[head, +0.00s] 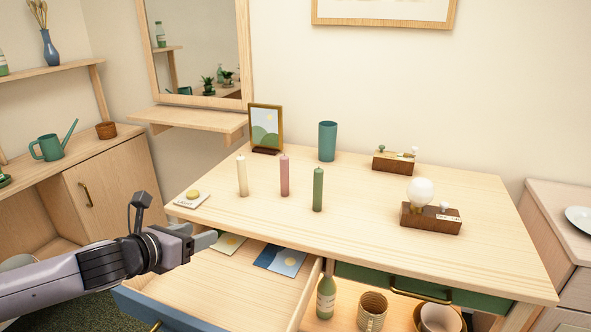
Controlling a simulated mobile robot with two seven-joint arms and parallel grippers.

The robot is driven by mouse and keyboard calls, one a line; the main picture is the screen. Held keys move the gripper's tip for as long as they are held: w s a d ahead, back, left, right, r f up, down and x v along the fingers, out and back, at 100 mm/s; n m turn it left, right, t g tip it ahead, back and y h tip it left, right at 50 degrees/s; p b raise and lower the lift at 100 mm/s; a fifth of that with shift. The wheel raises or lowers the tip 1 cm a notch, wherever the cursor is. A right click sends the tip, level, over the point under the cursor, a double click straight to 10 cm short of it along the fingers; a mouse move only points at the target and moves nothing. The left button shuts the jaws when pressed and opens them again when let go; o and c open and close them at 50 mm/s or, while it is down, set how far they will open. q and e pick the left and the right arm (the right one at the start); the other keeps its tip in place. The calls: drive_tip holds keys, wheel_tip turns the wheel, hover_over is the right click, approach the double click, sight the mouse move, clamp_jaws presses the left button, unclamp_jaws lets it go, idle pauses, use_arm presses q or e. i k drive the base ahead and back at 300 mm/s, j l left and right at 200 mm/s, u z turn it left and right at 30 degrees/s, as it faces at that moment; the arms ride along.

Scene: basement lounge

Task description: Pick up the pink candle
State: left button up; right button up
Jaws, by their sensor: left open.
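The pink candle (284,176) stands upright on the wooden desk (380,215), in its left half. A cream candle (242,177) stands to its left and a green candle (318,190) to its right and slightly nearer. Each stands apart from the others. My left gripper (207,239) is at the lower left, over the open drawer near the desk's front edge. It is open, holds nothing visible, and is to the left of and nearer than the pink candle. My right gripper does not show.
A picture frame (265,128) and a teal cup (327,141) stand behind the candles. A small block with a yellow top (192,196) lies at the desk's left edge. The open drawer (230,285) holds cards. A bulb on a wooden base (431,218) stands at right.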

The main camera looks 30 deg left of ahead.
sight(283, 160)
drive_tip(key=i, duration=1.15)
